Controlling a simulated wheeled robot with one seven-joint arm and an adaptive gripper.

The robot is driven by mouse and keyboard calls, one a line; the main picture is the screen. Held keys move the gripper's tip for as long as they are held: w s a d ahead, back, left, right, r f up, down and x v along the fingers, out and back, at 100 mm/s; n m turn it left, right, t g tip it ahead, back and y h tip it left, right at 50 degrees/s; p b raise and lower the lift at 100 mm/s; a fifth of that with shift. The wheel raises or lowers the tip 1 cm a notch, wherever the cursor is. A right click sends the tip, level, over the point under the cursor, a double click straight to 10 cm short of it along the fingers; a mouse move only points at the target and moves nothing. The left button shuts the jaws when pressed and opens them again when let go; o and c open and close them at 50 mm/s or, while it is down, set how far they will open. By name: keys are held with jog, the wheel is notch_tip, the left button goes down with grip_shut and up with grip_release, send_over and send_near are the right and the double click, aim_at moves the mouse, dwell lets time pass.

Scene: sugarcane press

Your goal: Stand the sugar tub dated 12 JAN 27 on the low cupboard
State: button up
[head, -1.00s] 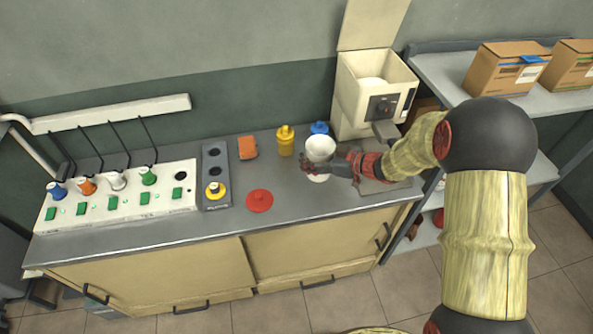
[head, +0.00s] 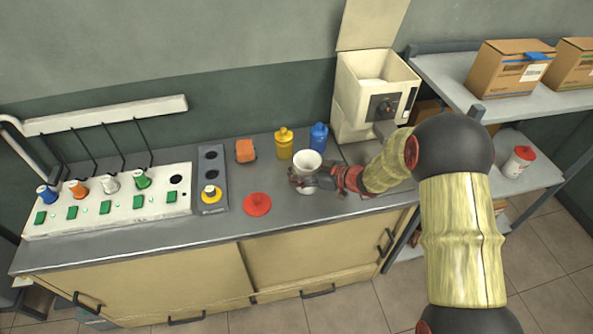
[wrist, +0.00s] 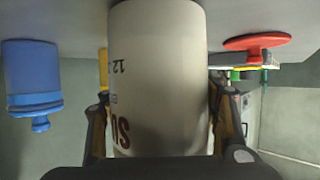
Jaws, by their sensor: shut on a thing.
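My gripper (head: 308,181) is shut on a white sugar tub (head: 307,161), with its open top facing up in the head view. In the upside-down wrist view, the tub (wrist: 158,70) shows "12 J" and the start of "SU"; the rest of the date is turned out of sight. The tub is upright over the grey worktop (head: 225,232); its base is hidden, so I cannot tell whether it touches. Cream cupboard doors (head: 165,285) are below this worktop. I cannot tell whether this is the low cupboard.
Blue (head: 318,137) and yellow (head: 284,143) bottles stand behind the tub. A red disc with a knob (head: 257,204) lies left of it. A cream machine (head: 375,95) stands behind right. A red-lidded white tub (head: 519,160) stands on the right shelf.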

aim_at(307, 173)
jog(key=shift+f, duration=0.1)
jog(key=o, duration=1.8)
jog(key=shift+c, duration=0.2)
jog(key=shift+s+d+r, duration=0.15)
jog(key=shift+d+r, duration=0.1)
jog(key=shift+d, duration=0.05)
jog(key=p+v, duration=0.4)
jog(key=v, duration=0.7)
jog(key=shift+d, duration=0.15)
